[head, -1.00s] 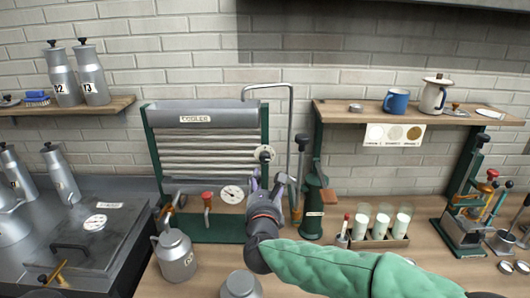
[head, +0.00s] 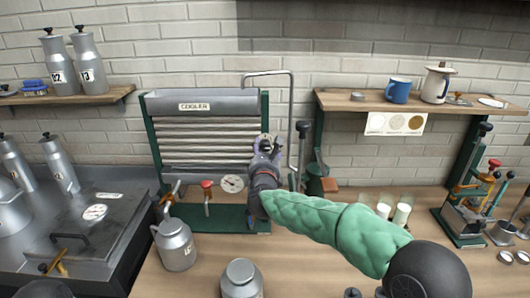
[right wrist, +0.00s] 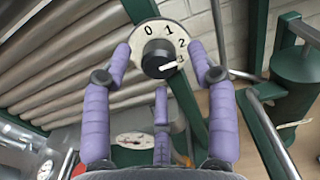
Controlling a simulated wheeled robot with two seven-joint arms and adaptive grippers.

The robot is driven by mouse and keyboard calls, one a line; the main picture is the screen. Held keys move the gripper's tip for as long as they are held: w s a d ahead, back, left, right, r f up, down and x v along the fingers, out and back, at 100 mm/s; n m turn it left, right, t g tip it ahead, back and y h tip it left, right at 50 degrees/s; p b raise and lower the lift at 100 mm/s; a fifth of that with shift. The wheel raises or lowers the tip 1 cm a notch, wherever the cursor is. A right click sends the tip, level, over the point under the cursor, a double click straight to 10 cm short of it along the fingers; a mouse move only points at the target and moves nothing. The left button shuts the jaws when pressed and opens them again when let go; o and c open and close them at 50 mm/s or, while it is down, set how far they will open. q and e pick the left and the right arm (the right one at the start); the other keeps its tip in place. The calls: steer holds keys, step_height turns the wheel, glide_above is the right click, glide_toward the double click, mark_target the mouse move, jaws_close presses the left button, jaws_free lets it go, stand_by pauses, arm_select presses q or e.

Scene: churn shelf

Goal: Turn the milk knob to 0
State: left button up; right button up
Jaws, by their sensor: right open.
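In the right wrist view the 0 is at upper left, the 1 at the top. My right gripper (right wrist: 160,56) is open, its purple fingers spread on either side of the dial and a third finger below. I cannot tell whether they touch it. In the head view my right gripper (head: 265,146) is at the cooler's (head: 208,150) right edge and hides most of the dial. My left gripper is not in view.
A bent metal pipe (head: 291,110) and a green pump-like stand (head: 318,178) rise just right of my gripper. A lidded grey can (head: 174,246) stands in front of the cooler. A wooden shelf (head: 340,101) hangs at the right. White-filled glasses (head: 402,214) stand below it.

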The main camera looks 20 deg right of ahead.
steer(key=c, duration=1.1)
steer(key=shift+c, duration=0.2)
steer(key=shift+n, duration=0.3)
steer(key=n, duration=0.7)
steer(key=shift+n+p, duration=0.4)
steer(key=n+p, duration=0.2)
steer(key=n, duration=0.3)
steer(key=n+p, duration=0.2)
steer(key=n, duration=0.2)
steer(key=shift+n, duration=0.3)
steer(key=shift+f, duration=0.1)
